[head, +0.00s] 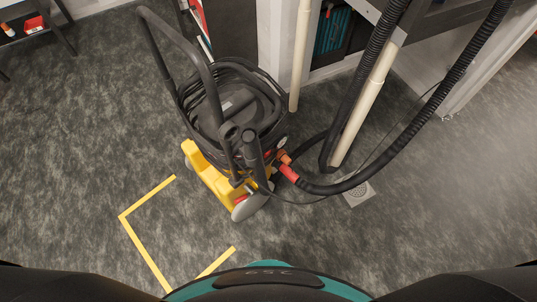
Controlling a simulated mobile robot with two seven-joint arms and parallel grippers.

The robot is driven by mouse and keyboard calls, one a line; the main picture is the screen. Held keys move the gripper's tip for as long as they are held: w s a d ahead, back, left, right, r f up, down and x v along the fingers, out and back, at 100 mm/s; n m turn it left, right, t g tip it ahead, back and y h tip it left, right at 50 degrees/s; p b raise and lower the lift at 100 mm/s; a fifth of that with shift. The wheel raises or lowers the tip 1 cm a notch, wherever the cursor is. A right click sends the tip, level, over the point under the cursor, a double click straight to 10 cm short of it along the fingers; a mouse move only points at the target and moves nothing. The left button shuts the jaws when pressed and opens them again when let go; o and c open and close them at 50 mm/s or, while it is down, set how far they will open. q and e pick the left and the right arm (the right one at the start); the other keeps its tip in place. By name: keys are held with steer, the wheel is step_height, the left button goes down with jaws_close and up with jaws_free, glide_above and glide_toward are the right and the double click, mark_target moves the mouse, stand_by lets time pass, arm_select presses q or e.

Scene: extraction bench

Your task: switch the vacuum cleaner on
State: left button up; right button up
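The vacuum cleaner (228,105) stands upright on the floor near the middle of the head view. It has a dark round body, a tall black push handle (185,45) and a yellow base (212,178) with a grey wheel. A black hose with a red and orange connector (288,170) joins its front right side. A small pale mark, perhaps a dial or label, shows at its side near the connector. I cannot make out a switch or its position. Neither of my grippers is in view.
Yellow tape (148,252) marks a corner on the floor in front of the cleaner. A dark shelf (38,35) is at the far left. The left floor is clear.

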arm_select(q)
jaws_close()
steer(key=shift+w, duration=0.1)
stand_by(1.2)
